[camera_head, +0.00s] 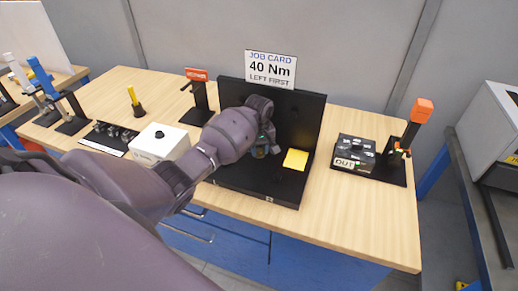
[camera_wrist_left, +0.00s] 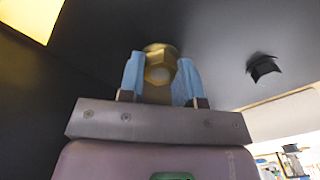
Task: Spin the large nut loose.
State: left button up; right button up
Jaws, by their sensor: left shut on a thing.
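The large nut (camera_wrist_left: 160,52) is brass-coloured and shows in the left wrist view, between the two blue fingers of my left gripper (camera_wrist_left: 160,75). The fingers are shut on its sides. A rounded pale end shows in the middle of the nut. In the head view my left gripper (camera_head: 262,148) is in front of the black upright panel (camera_head: 302,110), and my arm hides the nut there. My right gripper is in neither view.
A job card (camera_head: 271,69) reading "40 Nm, left first" stands above the panel. A white box (camera_head: 160,143) stands left, a dark "OUT" box (camera_head: 355,151) right. The front right tabletop is clear.

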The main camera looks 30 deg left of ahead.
aim_at(259, 150)
pick_arm(q)
jog(key=shift+s+f, duration=0.1)
dwell(0.3)
jog(key=o, duration=0.9)
notch_tip(259, 150, up, 11)
